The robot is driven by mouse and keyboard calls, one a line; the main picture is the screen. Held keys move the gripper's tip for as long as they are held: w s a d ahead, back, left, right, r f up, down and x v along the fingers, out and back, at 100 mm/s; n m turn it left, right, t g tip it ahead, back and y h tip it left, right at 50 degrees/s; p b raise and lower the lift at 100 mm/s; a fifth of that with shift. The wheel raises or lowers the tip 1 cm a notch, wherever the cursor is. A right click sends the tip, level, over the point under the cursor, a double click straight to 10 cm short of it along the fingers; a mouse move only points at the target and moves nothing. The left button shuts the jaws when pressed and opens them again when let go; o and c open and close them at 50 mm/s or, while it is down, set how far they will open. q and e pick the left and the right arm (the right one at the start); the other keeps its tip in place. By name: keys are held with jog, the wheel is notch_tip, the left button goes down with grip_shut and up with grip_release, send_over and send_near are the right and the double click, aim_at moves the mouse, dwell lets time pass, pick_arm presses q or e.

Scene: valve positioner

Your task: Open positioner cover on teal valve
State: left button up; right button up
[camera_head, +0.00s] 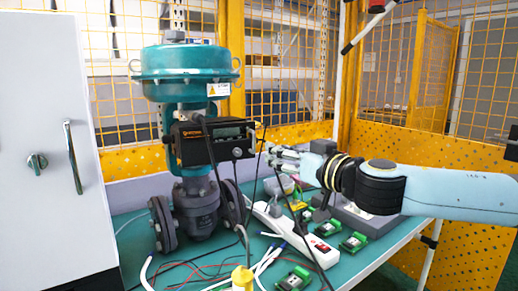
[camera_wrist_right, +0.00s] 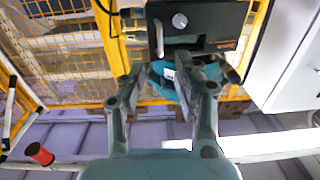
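The teal valve (camera_head: 186,72) stands on the table, its round actuator on top and dark flanged body (camera_head: 196,210) below. The black positioner (camera_head: 213,143) is mounted on its front, with a small display and a knob; its cover appears closed. My right gripper (camera_head: 268,156) comes in from the right, level with the positioner's lower part and a little right of it, apparently apart from it. In the right wrist view the gripper (camera_wrist_right: 163,75) has its fingers spread with nothing held. The positioner (camera_wrist_right: 205,25) lies beyond the fingertips there, and teal shows between them. My left gripper is not visible.
A white cabinet (camera_head: 45,140) with a handle stands at left. A white power strip (camera_head: 290,236), green circuit boards (camera_head: 353,242), cables and a yellow-capped item (camera_head: 242,278) crowd the teal table. A yellow mesh fence (camera_head: 290,60) closes off the back.

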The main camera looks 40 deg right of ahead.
jog(key=w+p, duration=0.1)
jog(key=w, duration=0.7)
jog(key=shift+w+d, duration=0.25)
jog(key=shift+d, duration=0.05)
grip_shut()
